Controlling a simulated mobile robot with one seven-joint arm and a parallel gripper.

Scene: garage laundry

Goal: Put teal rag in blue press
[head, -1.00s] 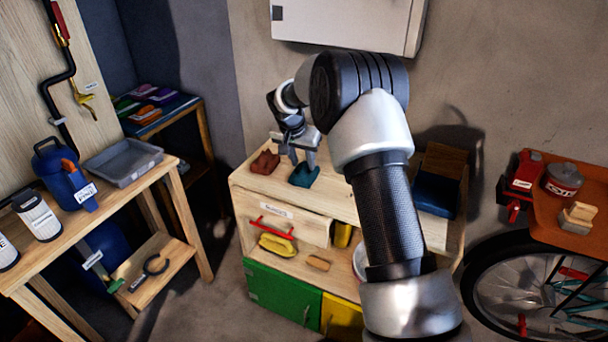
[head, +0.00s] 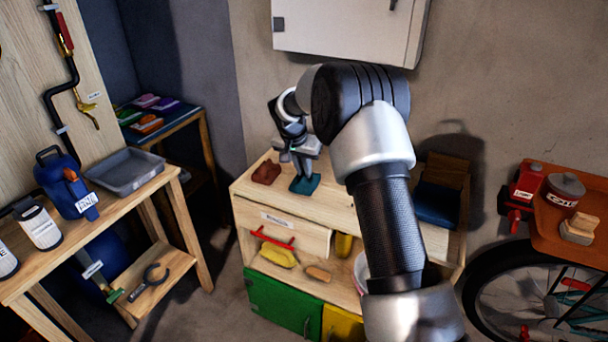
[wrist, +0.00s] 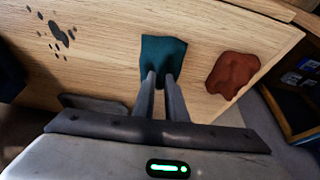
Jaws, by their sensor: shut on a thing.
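The teal rag (head: 306,186) lies on the wooden cabinet top, left of centre in the head view. In the wrist view the rag (wrist: 163,53) is spread past my fingertips. My gripper (head: 300,174) points down at it. In the wrist view the gripper's fingers (wrist: 161,79) are close together, shut on the near part of the rag. The blue press (head: 436,202), a dark blue block with a raised brown wooden part behind, stands at the right end of the same top. My arm hides part of the space between.
A rust-red rag (head: 266,172) lies just left of the teal one. A white wall cabinet (head: 345,30) hangs above. Dark spots (wrist: 58,33) mark the bare top between rag and press.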

